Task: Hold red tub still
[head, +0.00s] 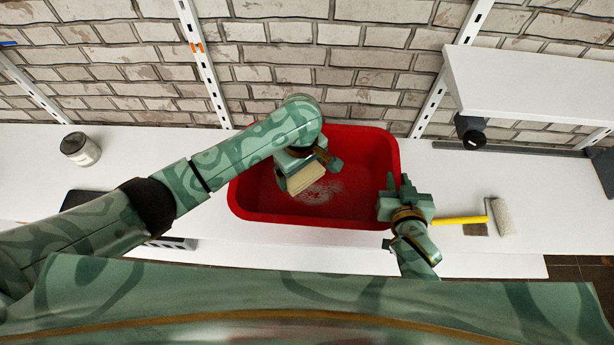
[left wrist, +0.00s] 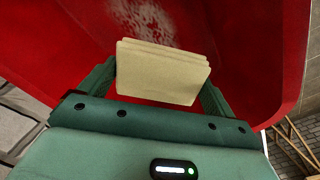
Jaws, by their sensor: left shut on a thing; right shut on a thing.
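The red tub (head: 262,216) stands on the white shelf against the brick wall, with a pale whitish patch on its floor. My left gripper (head: 307,172) is over the inside of the tub, shut on a folded cream cloth (head: 305,180). The left wrist view shows the cloth (left wrist: 162,72) between both fingers, above the red floor of the tub. My right gripper (head: 393,192) is at the tub's right front rim and is shut on it; its fingertips partly hide the rim there.
A grey-lidded jar (head: 80,149) stands on the shelf at the left. A yellow-handled tool (head: 460,220) and a pale roller (head: 502,216) lie right of my right gripper. A white upper shelf (head: 530,85) juts out at the upper right, with a dark object (head: 470,131) below it.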

